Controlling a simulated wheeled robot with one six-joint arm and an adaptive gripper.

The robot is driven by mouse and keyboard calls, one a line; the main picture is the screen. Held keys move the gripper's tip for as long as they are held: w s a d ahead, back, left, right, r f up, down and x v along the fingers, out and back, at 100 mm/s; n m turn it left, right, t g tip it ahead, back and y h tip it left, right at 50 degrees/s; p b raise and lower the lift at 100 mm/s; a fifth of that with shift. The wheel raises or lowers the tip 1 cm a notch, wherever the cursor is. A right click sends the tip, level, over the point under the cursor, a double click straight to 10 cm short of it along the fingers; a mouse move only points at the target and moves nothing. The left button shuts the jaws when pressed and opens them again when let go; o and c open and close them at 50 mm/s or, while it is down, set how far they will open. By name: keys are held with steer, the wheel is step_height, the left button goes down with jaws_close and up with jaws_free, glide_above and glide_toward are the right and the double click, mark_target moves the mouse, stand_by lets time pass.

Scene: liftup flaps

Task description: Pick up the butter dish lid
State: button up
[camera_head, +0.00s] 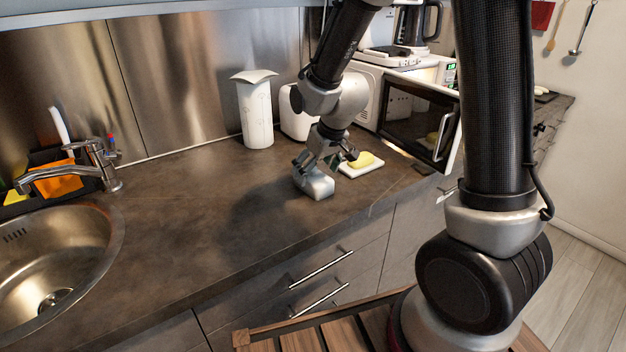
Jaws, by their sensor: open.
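The butter dish lid (316,184) is a small pale grey-blue box standing on the dark countertop. My gripper (318,166) points down over it with its fingers open, close to the lid's top. I cannot tell whether the fingers touch the lid or reach around its sides. The white butter dish base (374,168) lies just right of the lid, with a yellow block of butter (361,159) on it. My gripper partly hides the left end of the dish.
A white microwave with a dark door (415,115) stands behind and to the right. The sink (112,240) is far left. The counter (200,220) between sink and lid is clear.

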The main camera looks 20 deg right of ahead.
mark_target(315, 169)
steer(key=x, duration=0.3)
steer(key=shift+w+f, duration=0.25)
steer(key=shift+c, duration=0.2)
steer(key=shift+r, duration=0.1)
steer(key=c, duration=1.1)
